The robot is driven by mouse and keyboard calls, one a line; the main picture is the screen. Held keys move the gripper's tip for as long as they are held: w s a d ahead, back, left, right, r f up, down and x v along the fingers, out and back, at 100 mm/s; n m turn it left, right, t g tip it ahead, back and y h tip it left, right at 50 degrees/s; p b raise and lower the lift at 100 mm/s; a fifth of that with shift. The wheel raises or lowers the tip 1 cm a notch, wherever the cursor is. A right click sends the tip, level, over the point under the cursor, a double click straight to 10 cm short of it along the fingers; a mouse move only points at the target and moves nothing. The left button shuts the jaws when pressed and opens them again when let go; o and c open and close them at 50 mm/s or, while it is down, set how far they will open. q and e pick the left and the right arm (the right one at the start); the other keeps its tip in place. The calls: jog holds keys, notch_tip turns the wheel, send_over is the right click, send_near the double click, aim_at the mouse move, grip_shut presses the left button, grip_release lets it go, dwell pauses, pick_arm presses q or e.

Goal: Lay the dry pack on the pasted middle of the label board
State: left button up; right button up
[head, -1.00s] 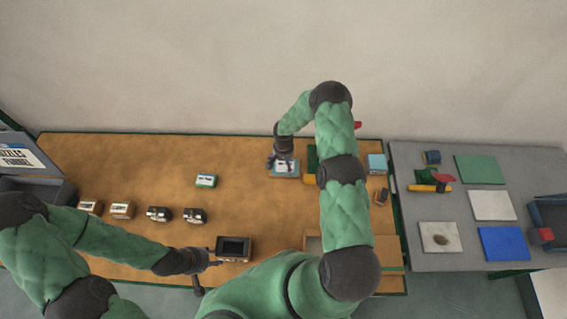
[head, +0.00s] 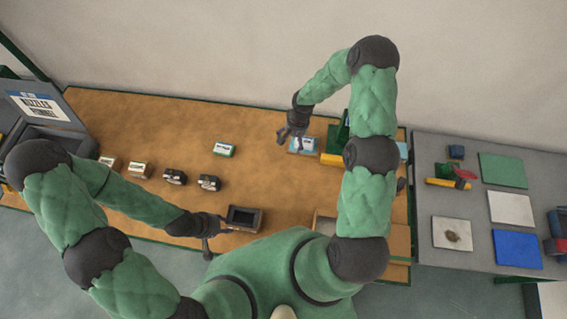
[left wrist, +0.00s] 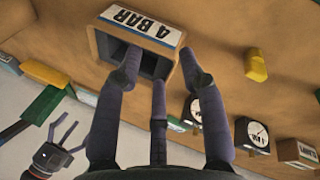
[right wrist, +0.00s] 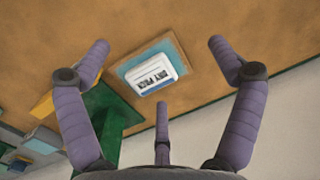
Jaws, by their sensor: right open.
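The white dry pack (right wrist: 154,74), with a blue and white label, lies flat on the light blue label board (right wrist: 124,70) in the right wrist view. The board also shows small in the head view (head: 293,150). My right gripper (head: 283,138) is open and empty, apart from the pack, beside the board's left side in the head view. My left gripper (head: 217,222) is at the side of a dark-mouthed box (head: 243,217). Its fingers are apart close to the box's opening; whether they grip its wall is unclear.
A green and white block (head: 223,149) and several small boxes and dials stand on the left of the brown table. A yellow and green fixture (head: 335,150) stands right of the board. A grey side table (head: 470,180) holds coloured plates.

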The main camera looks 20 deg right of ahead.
jog(key=s+a+n+y, duration=0.1)
jog(key=s+a, duration=0.7)
jog(key=s, duration=0.3)
jog(key=s+a+f+n+y, duration=0.1)
jog(key=s+a+n, duration=0.1)
jog(key=s+a, duration=0.6)
jog(key=s, duration=0.2)
jog(key=shift+s+f, duration=0.15)
jog(key=shift+s, duration=0.25)
